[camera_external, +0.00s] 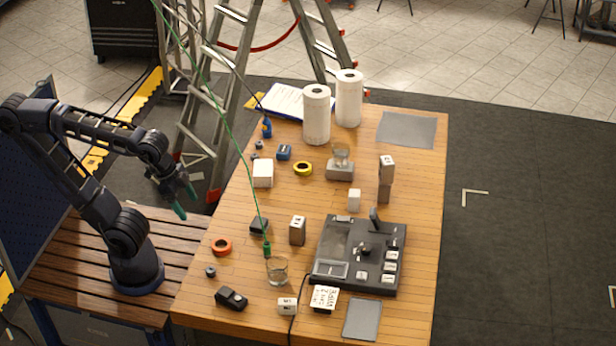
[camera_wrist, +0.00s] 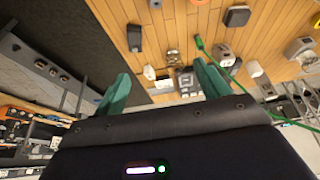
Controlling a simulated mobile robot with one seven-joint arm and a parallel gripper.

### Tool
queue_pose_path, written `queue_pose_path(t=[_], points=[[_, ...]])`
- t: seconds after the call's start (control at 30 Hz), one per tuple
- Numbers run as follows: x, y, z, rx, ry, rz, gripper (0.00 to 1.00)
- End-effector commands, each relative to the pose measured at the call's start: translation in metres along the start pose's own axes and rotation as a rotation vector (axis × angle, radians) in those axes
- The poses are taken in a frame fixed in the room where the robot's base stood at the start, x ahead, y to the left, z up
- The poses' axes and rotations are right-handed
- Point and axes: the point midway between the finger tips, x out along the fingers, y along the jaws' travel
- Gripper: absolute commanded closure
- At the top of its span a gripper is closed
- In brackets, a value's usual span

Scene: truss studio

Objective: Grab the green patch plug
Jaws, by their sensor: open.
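The green patch plug (camera_external: 267,248) is on the wooden table just behind a clear glass, at the lower end of a green cable that runs up out of the picture. In the wrist view the green plug (camera_wrist: 200,43) shows above the right fingertip, with its cable trailing down to the right. My gripper (camera_external: 186,200), with green fingertips, is in the air left of the table, well apart from the plug. In the wrist view my gripper (camera_wrist: 163,80) is open with nothing between its fingers.
The glass (camera_external: 277,270) stands close in front of the plug. A dark block (camera_external: 259,226) and a grey-brown block (camera_external: 297,230) are near it. An orange tape roll (camera_external: 221,246) lies left. A black console (camera_external: 335,281) fills the right. A blue plug (camera_external: 267,127) on a dark cable is farther back.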

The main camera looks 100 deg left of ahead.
Motion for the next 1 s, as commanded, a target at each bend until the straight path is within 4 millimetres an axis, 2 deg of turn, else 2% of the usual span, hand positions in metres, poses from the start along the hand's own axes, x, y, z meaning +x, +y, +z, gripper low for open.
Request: queue_pose_path(t=[0.37,0.5,0.53,0.83,1.0], points=[[0.0,0.0,0.0,0.0,0.0,0.0,0.26],[0.0,0.0,0.0,0.0,0.0,0.0,0.49],[0.0,0.0,0.0,0.0,0.0,0.0,0.51],[0.001,-0.001,-0.001,-0.01,-0.003,-0.001,0.51],[0.011,-0.006,-0.015,-0.118,-0.032,-0.007,0.51]])
